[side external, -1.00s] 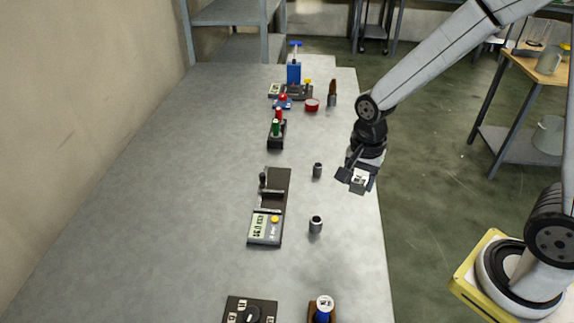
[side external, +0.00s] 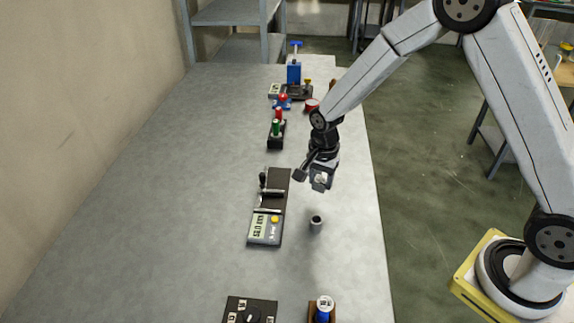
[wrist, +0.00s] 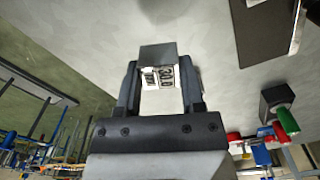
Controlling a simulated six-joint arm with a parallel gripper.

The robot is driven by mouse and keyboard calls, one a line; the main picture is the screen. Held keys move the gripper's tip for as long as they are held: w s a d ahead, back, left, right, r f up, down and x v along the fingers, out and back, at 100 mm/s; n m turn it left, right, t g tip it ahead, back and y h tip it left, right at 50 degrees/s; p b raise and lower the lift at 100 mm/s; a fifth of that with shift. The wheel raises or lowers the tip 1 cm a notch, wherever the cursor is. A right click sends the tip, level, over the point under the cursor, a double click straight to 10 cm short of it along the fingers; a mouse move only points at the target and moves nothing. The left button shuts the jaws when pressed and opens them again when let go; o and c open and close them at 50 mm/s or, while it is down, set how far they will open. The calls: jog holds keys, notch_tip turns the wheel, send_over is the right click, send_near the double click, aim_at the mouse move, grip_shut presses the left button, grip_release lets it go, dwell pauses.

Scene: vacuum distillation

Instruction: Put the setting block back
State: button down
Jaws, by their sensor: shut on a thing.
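The setting block (wrist: 158,68) is a small grey block with a white label bearing dark print, held between my two fingertips in the wrist view. My gripper (wrist: 160,88) is shut on it. In the side view my gripper (side external: 317,183) hangs above the bench, right of the black gauge with a display (side external: 265,228), and the block's pale face (side external: 320,181) shows at its fingertips. A black plate (side external: 236,305) with pale labelled pieces lies at the near edge, partly cut off by the frame.
A small grey cylinder (side external: 316,223) stands below my gripper. Red and green handled parts (side external: 277,130) stand farther back. The bench's left side (side external: 150,190) is clear.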

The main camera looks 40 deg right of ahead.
aim_at(315, 199)
jog(key=shift+w+f, duration=0.45)
jog(key=shift+f, duration=0.1)
jog(key=shift+w+f, duration=0.3)
jog(key=shift+f, duration=1.55)
jog(key=shift+f, duration=0.1)
jog(key=shift+c, duration=1)
grip_release()
notch_tip(315, 199, up, 12)
jog(key=shift+r, duration=0.15)
